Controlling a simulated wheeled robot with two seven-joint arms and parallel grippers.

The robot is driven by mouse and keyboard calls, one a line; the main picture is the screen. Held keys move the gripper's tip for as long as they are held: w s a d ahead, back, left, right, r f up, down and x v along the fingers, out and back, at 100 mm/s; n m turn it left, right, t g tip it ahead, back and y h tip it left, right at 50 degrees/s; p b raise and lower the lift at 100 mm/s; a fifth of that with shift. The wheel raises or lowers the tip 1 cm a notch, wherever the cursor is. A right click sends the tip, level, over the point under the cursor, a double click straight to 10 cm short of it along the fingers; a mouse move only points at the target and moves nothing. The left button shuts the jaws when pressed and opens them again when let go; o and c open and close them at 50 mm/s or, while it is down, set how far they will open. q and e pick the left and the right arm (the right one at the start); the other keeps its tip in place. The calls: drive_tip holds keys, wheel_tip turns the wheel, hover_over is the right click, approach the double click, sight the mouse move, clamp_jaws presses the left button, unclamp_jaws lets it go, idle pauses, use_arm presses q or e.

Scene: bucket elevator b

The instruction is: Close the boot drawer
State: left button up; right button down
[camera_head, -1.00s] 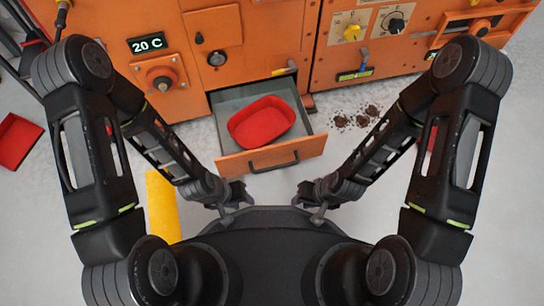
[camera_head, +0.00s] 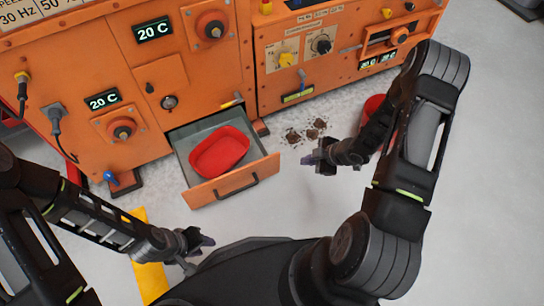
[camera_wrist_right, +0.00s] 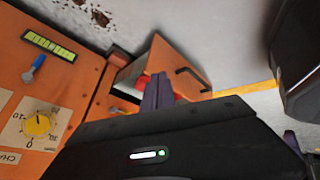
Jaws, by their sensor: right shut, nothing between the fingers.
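The boot drawer (camera_head: 237,182) stands pulled out of the bottom of the orange machine, with its dark bar handle on the front. A red tray (camera_head: 219,152) sits inside it. My right gripper (camera_head: 309,158) is shut and empty, to the right of the drawer and apart from its handle. In the right wrist view the gripper's fingers (camera_wrist_right: 157,90) overlap the picture of the drawer (camera_wrist_right: 170,62), hiding part of the red tray. My left gripper (camera_head: 205,241) is low in front of the drawer, apart from it; its jaw opening is unclear.
The orange machine (camera_head: 130,60) fills the back, with knobs, displays and a cable. Dark spilled material (camera_head: 306,133) lies on the floor right of the drawer. A red object (camera_head: 374,108) is partly hidden behind my right arm. A yellow strip (camera_head: 150,280) lies at the lower left.

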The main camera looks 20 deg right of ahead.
sight(273, 160)
use_arm(q)
drive_tip(key=shift+s+a+f, duration=0.1)
drive_tip(key=shift+s, duration=0.25)
use_arm(e)
drive_tip(key=n, duration=0.2)
drive_tip(key=a+n, duration=0.1)
drive_tip(key=n, duration=0.1)
drive_tip(key=shift+a+r+n+y, duration=0.1)
drive_tip(key=shift+a+n+y, duration=0.05)
drive_tip(key=shift+n+y, duration=0.25)
drive_tip(key=shift+w, duration=0.1)
